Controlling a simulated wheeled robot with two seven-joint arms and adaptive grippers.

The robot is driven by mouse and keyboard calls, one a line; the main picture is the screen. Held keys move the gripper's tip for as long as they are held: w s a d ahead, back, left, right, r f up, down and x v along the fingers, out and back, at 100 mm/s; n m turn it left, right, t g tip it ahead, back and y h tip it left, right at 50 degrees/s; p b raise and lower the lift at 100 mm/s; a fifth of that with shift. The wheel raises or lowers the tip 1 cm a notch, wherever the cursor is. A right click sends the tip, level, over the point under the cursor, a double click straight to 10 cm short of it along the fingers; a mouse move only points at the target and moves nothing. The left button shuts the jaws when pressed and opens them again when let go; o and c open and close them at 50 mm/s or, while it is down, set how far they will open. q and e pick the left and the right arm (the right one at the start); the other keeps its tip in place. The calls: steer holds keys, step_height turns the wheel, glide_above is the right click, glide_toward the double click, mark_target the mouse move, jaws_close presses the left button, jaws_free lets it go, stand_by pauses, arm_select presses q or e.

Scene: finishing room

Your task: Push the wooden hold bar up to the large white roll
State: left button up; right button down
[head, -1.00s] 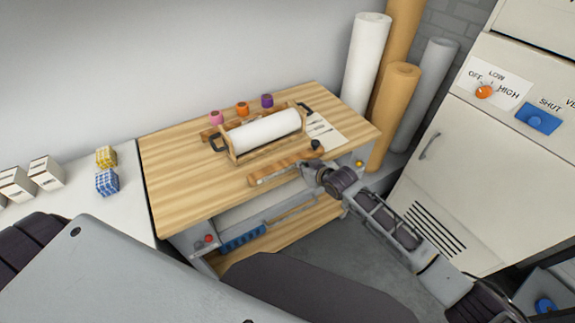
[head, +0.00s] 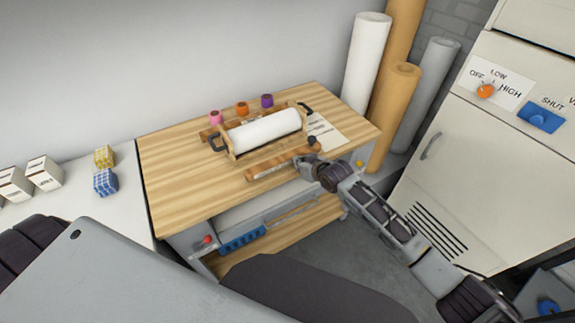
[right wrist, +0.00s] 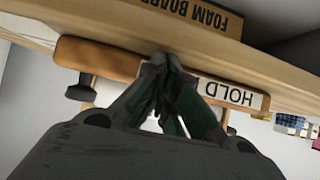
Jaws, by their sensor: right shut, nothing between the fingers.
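The wooden hold bar (head: 290,158) lies along the front of the bench top in the head view, with a white label at its left part. The right wrist view shows the bar (right wrist: 95,57) and its upside-down HOLD label. The large white roll (head: 264,130) sits behind it in a wooden frame with dark handles. A gap shows between bar and roll. My right gripper (head: 302,164) is at the bar's front side. In the right wrist view its shut fingertips (right wrist: 165,62) are against or very near the bar, beside the label. My left gripper is not in view.
Small pink, orange and purple rolls (head: 242,108) stand behind the white roll on the bench (head: 180,180). A printed sheet (head: 326,132) lies to the right. Tall rolls (head: 366,65) and a cabinet (head: 455,160) stand at the right. The bench's left part is clear.

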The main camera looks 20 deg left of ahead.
mark_target(290, 151)
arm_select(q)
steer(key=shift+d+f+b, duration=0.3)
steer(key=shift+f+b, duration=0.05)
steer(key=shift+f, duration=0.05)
arm_select(e)
steer(key=shift+w+a, duration=0.45)
steer(key=shift+a, duration=0.1)
arm_select(q)
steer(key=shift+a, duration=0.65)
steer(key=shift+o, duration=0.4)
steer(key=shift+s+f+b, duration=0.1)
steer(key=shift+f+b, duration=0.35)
steer(key=shift+b, duration=0.05)
arm_select(e)
steer(key=shift+w+a, duration=0.45)
steer(key=shift+a, duration=0.05)
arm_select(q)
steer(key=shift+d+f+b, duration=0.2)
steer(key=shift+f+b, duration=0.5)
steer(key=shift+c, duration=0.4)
arm_select(e)
steer(key=shift+w+a+f, duration=0.1)
steer(key=shift+w+a, duration=0.55)
steer(key=shift+a, duration=0.25)
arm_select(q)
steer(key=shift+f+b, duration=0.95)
arm_select(e)
steer(key=shift+w+a, duration=0.8)
steer(key=shift+a, duration=0.2)
